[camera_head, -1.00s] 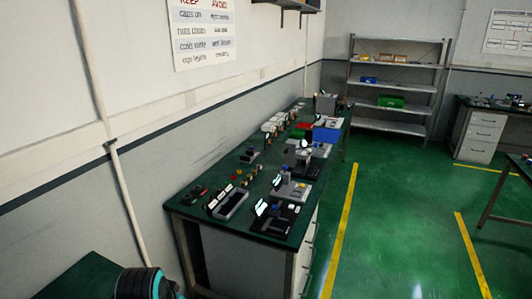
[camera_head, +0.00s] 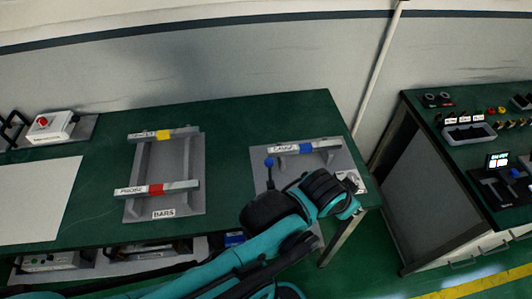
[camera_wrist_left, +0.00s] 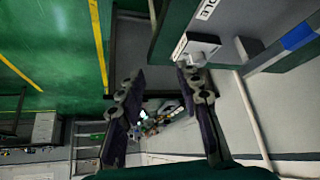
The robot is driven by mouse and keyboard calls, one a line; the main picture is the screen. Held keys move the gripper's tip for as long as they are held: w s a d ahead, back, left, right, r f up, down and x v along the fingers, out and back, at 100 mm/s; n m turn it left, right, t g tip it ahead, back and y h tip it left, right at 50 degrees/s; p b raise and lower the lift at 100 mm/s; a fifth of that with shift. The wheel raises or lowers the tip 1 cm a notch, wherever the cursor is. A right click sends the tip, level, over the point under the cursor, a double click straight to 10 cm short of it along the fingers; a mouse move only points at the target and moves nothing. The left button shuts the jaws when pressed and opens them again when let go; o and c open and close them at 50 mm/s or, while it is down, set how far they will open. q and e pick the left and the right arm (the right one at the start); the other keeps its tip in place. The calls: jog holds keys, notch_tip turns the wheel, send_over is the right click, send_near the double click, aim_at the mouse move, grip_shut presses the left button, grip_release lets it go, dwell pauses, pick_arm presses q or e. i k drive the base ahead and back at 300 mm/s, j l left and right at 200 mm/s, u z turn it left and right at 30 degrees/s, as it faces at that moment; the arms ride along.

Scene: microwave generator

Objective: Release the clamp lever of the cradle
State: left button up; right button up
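The cradle is a grey plate (camera_head: 325,163) at the right end of the green bench, with a light bar (camera_head: 305,148) marked blue across it. A lever with a blue ball knob (camera_head: 269,163) stands upright at its left; it looks like the clamp lever. My left arm reaches across the cradle's front and hides part of it. In the left wrist view my left gripper (camera_wrist_left: 162,77) is open and empty, its fingers apart beside a small white block (camera_wrist_left: 197,46) at the plate's edge. The blue-marked bar (camera_wrist_left: 299,36) also shows there. My right gripper is not in view.
A stand (camera_head: 165,205) labelled BARS holds two bars, marked yellow and red, left of the cradle. A red-button box (camera_head: 55,126) and white sheet (camera_head: 35,200) lie farther left. A second bench (camera_head: 405,95) with small devices stands right, across a gap.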

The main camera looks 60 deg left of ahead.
aim_at(268, 162)
jog(key=u, duration=1.9)
